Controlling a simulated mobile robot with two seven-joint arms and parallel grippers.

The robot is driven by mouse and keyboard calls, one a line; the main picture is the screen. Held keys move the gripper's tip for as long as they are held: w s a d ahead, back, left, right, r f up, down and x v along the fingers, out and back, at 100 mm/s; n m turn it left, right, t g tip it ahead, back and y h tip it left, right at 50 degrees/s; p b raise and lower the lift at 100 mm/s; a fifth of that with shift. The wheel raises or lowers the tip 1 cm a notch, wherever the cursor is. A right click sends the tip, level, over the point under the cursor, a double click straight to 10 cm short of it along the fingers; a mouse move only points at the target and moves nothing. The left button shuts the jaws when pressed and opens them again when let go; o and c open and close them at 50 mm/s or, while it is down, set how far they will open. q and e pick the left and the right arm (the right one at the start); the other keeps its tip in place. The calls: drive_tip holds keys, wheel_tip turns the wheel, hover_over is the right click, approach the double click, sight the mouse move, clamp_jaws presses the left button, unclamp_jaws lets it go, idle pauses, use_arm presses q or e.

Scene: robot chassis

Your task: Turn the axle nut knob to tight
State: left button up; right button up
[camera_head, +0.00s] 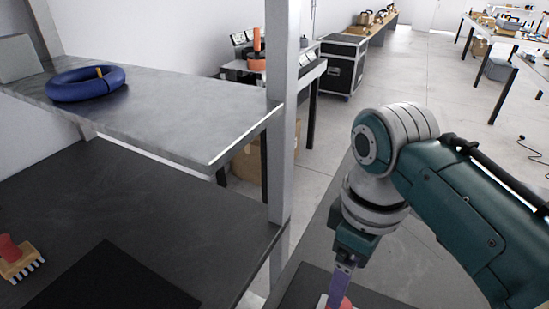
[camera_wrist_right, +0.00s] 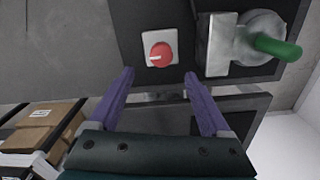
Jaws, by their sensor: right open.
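A red round knob (camera_wrist_right: 161,54) sits on a white square plate (camera_wrist_right: 148,38) on a dark panel in the right wrist view. A white pointer mark on it points to the picture's left. My right gripper (camera_wrist_right: 159,76) is open, its purple fingers spread to either side just below the knob, and nothing is between them. In the head view its purple finger (camera_head: 339,286) points down at the bottom edge, with a bit of the red knob (camera_head: 346,303) beside it. Whether a finger touches the knob is unclear. My left gripper is not in view.
A metal fixture (camera_wrist_right: 219,48) with a green handle (camera_wrist_right: 276,46) stands right of the knob. Cardboard boxes (camera_wrist_right: 40,128) are at lower left. In the head view, a grey shelf (camera_head: 175,110) holds a blue ring (camera_head: 86,84); a post (camera_head: 282,130) stands left of my right arm.

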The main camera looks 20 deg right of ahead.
drive_tip(key=f+b, duration=0.1)
drive_tip(key=f, duration=0.3)
drive_tip(key=f+b, duration=0.1)
drive_tip(key=f, duration=0.2)
drive_tip(key=shift+s+a+f+b, duration=0.1)
drive_tip(key=shift+s+f+b, duration=0.1)
drive_tip(key=shift+f+b, duration=0.15)
drive_tip(key=shift+f, duration=0.5)
drive_tip(key=c, duration=0.5)
drive_tip(key=shift+r, duration=0.1)
clamp_jaws()
